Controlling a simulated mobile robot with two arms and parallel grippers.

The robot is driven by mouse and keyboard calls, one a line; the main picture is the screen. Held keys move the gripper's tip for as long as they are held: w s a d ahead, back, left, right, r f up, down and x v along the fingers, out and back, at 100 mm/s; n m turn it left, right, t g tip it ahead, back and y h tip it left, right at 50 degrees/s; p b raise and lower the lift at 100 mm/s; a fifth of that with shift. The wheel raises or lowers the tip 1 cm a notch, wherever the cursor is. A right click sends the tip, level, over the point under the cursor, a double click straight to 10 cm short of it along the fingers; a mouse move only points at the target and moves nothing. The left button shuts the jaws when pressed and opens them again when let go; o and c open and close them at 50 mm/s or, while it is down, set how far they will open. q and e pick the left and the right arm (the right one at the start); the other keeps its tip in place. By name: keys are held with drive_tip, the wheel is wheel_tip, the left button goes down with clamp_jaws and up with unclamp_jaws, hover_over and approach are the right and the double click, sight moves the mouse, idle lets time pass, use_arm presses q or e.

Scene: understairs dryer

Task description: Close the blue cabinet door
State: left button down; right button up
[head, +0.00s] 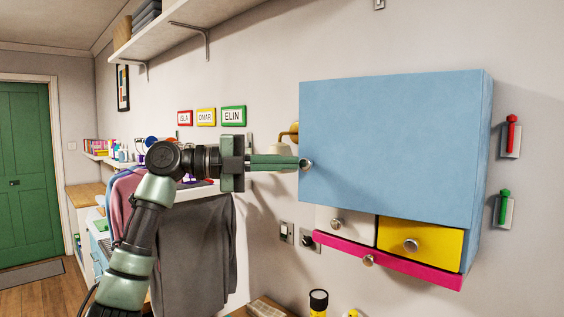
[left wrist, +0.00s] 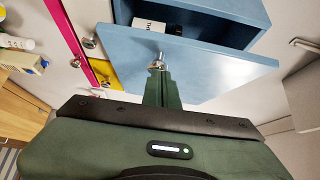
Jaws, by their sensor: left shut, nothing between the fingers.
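The blue cabinet door (head: 395,150) faces me on a wall cabinet at the right of the head view, with a round metal knob (head: 306,164) at its left edge. In the left wrist view the door (left wrist: 215,72) stands partly open, with the dark cabinet inside (left wrist: 190,14) showing past its free edge. My left gripper (head: 298,162) is shut and empty, its fingertips at the knob; I cannot tell whether they touch. The wrist view shows the fingertips (left wrist: 158,72) beside the knob (left wrist: 159,63). My right gripper is out of view.
Below the door are a yellow drawer (head: 425,242), a white drawer (head: 350,222) and a protruding pink drawer (head: 390,262). A dark garment (head: 200,245) hangs behind my arm. A white box (left wrist: 150,25) sits inside the cabinet.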

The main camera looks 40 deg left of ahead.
use_arm(q)
drive_tip(key=shift+w+a+r, duration=0.1)
drive_tip(key=shift+w, duration=0.05)
drive_tip(key=w+a+p, duration=0.1)
drive_tip(key=w+p, duration=0.3)
drive_tip(key=w, duration=0.2)
drive_tip(key=shift+w+a+p, duration=0.35)
drive_tip(key=shift+p, duration=0.05)
